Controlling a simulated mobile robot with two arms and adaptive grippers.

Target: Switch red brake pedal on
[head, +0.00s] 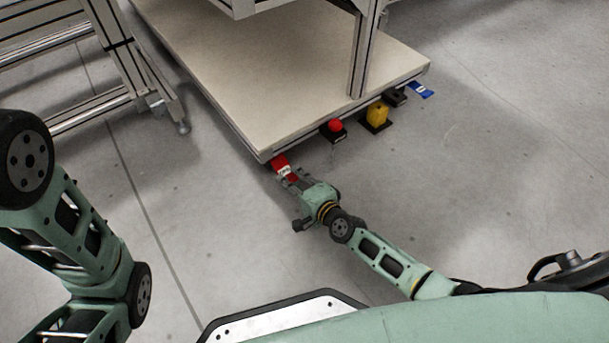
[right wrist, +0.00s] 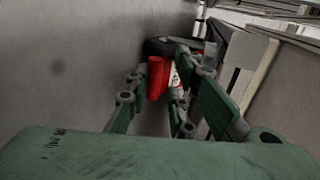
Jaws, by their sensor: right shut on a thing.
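The red brake pedal (head: 281,164) lies at the near left corner of the low platform. It carries a white marking. My right gripper (head: 290,177) reaches it from the near side, and its fingers are shut on the pedal. In the right wrist view the red pedal (right wrist: 157,78) shows between the green fingers of the gripper (right wrist: 168,88), with a dark base behind it. The fingers hide part of the pedal. My left arm shows at the left of the head view, but its gripper is out of the picture.
Along the platform (head: 250,80) edge to the right stand a red button on a black base (head: 335,127), a yellow device (head: 378,114), a black pedal (head: 395,98) and a blue pedal (head: 420,90). A metal frame (head: 118,45) stands at the left. The floor at right is clear.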

